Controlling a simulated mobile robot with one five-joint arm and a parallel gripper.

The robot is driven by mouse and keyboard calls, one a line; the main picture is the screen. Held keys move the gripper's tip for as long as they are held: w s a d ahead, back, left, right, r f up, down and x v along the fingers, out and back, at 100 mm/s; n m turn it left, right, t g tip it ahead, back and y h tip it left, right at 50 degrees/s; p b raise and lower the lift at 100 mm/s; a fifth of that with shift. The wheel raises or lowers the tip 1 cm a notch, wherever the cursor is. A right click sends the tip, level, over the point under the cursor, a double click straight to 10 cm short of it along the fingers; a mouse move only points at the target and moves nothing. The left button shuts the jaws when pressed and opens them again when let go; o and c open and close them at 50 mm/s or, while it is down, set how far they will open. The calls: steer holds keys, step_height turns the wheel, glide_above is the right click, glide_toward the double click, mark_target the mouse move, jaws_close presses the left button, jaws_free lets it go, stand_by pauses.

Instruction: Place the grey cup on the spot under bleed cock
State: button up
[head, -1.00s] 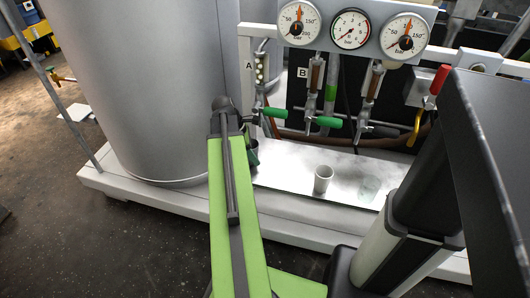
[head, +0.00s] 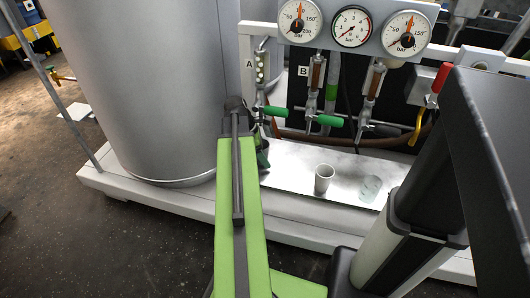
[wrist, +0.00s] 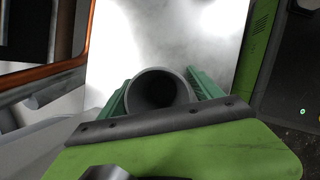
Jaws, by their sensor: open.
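The grey cup (wrist: 158,90) shows in the wrist view as a dark, open-topped cylinder seen from above. It is between the two green fingers of my gripper (wrist: 160,92), one on each side. The fingers are open around it; any contact is hard to tell. In the head view my gripper (head: 262,157) is low at the left end of the pale metal tray, mostly hidden behind my green arm, and the cup cannot be made out clearly. Above the tray, cocks with green handles (head: 275,112) (head: 329,121) hang below the gauges. Which one is the bleed cock is unclear.
The bright tray (head: 295,165) has bare room between my gripper and the white cup. A large grey drum (head: 150,90) stands close on the left.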

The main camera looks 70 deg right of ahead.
steer(key=shift+r, duration=0.2)
steer(key=shift+w+a+r+p, duration=0.1)
steer(key=shift+w+r+p, duration=0.05)
steer(key=shift+r+p, duration=0.65)
steer(key=w+a, duration=0.5)
steer(key=w, duration=0.6)
steer(key=shift+a+f, duration=0.15)
steer(key=shift+f, duration=0.15)
